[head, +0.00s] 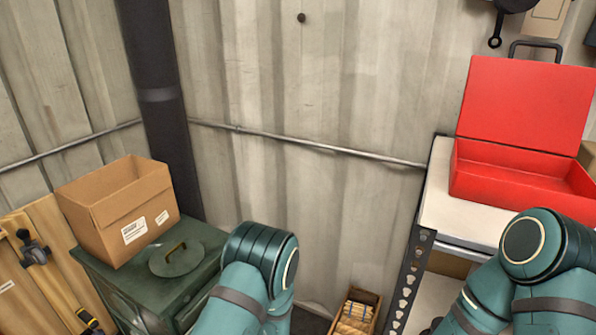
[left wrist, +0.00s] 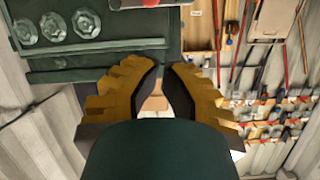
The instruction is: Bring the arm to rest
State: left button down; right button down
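My left gripper (left wrist: 163,68) shows in the left wrist view, with yellow stepped fingers and dark inner pads. A narrow gap shows between the fingers, with nothing held in it. In the head view only teal links of my left arm (head: 258,270) and right arm (head: 540,255) show, at the bottom. Both are bent, and neither gripper is in that view. My right gripper is out of sight in both views.
An open cardboard box (head: 118,212) and a round lid (head: 176,259) rest on a dark green cabinet (head: 168,285) at left. An open red toolbox (head: 520,120) stands on a white-topped shelf (head: 460,215) at right. A small wooden crate (head: 356,312) sits low between. Hanging tools (left wrist: 270,108) show in the wrist view.

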pick_arm(q)
jog(key=s+d+f+m+h, duration=0.2)
jog(key=d+f+m+h, duration=0.1)
jog(key=f+h, duration=0.3)
jog(key=s+d+r+m+g+h, duration=0.3)
jog(key=s+d+m+h, duration=0.3)
jog(key=s+d+h, duration=0.5)
jog(key=shift+s+d+g, duration=0.5)
jog(key=shift+s+d, duration=0.35)
jog(key=shift+d, duration=0.05)
